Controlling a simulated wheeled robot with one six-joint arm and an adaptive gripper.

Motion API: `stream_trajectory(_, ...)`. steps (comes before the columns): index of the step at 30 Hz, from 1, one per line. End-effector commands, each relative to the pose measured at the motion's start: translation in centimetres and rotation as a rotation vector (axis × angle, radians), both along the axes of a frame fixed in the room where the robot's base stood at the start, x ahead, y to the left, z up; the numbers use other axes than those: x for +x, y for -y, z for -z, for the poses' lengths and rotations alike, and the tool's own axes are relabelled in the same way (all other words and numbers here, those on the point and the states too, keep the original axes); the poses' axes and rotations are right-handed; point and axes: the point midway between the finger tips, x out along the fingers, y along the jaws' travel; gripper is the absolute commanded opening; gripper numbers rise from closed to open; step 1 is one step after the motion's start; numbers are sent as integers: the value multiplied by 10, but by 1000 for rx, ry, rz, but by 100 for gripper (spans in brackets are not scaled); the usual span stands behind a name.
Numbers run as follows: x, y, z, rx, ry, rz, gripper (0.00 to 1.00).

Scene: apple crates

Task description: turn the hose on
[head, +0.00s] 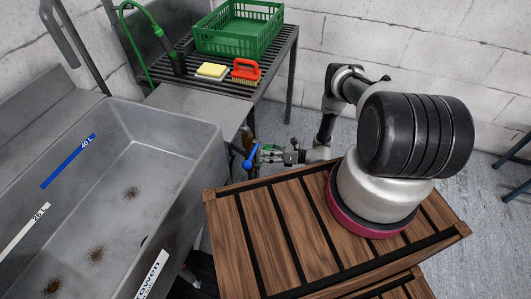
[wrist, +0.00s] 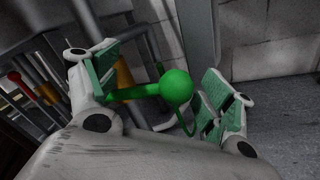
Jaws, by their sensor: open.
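A green lever with a round ball end (wrist: 176,87) stands between the fingers of my gripper (wrist: 158,84) in the wrist view. My gripper is open, its green-padded fingers on either side of the lever; I cannot tell whether they touch it. In the head view my gripper (head: 268,153) is low beside the sink's right end, close to a blue lever (head: 251,157). The green hose (head: 127,15) arches at the back left, with a dark spray nozzle (head: 177,63) on it.
A grey sink (head: 212,150) fills the left. The slatted rack (head: 270,75) holds a green crate (head: 238,27), a yellow sponge (head: 211,71) and an orange brush (head: 245,70). Red (wrist: 73,9) and orange (wrist: 124,73) parts among pipes are near my gripper. Grey floor lies right.

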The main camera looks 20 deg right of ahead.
Motion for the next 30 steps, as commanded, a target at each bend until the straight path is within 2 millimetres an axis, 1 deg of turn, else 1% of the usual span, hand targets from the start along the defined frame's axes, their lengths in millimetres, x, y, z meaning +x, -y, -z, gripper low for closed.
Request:
stream_trajectory(3,0,0,0,0,0,0,82)
stream_trajectory(4,0,0,0,0,0,0,78)
stream_trajectory(8,0,0,0,0,0,0,54)
stream_trajectory(9,0,0,0,0,1,0,47)
stream_trajectory(11,0,0,0,-1,1,-1,36)
stream_trajectory(12,0,0,0,-2,0,0,29)
stream_trajectory(14,0,0,0,-2,0,0,18)
stream_trajectory(15,0,0,1,-3,1,0,16)
stream_trajectory(23,-1,0,2,-9,3,-1,15)
stream_trajectory(30,-2,-1,-3,-49,57,-2,15)
